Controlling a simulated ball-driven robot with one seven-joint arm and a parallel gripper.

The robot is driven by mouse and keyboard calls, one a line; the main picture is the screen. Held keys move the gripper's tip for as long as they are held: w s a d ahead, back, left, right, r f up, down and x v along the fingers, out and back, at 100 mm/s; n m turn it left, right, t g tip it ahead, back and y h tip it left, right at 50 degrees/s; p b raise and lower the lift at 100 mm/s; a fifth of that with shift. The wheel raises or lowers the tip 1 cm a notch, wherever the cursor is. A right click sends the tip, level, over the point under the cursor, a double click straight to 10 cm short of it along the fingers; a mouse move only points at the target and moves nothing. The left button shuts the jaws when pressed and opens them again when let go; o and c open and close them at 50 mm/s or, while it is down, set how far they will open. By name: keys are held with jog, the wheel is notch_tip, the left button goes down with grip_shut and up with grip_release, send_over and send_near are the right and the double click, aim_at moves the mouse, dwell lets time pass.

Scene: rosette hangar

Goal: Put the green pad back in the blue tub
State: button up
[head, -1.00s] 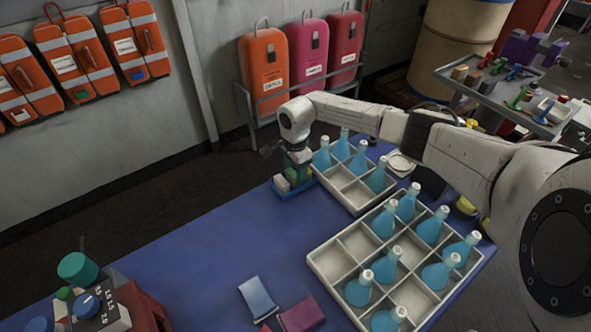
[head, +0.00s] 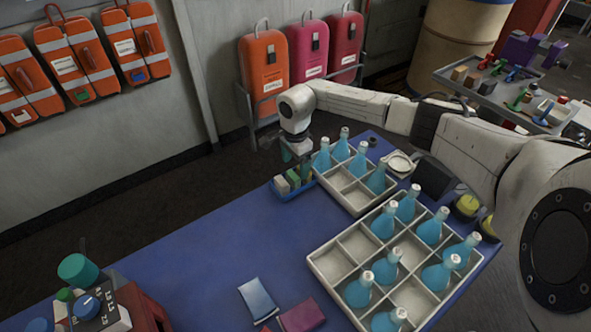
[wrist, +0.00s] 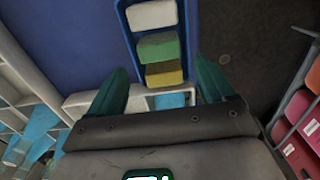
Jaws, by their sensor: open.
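The blue tub (head: 297,192) stands at the far left corner of the table, beside the smaller bottle tray. The wrist view shows the tub (wrist: 186,28) with pads in a row. The green pad (wrist: 158,48) lies between a white pad (wrist: 152,15) and a yellow pad (wrist: 164,74); it also shows small in the head view (head: 293,179). My gripper (wrist: 162,68) is open and empty, its teal fingers apart on either side of the tub's line. In the head view my gripper (head: 296,155) is just above the tub, partly hiding its back.
Two pale divided trays (head: 352,203) (head: 336,281) hold several blue bottles right of the tub. A blue booklet (head: 259,298) and a purple one (head: 302,316) lie near the front. The blue table's middle left is clear. Orange and pink cases (head: 264,75) stand by the wall.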

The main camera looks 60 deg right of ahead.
aim_at(296, 174)
notch_tip(296, 174, up, 8)
jog(key=shift+r, duration=0.15)
dwell(0.7)
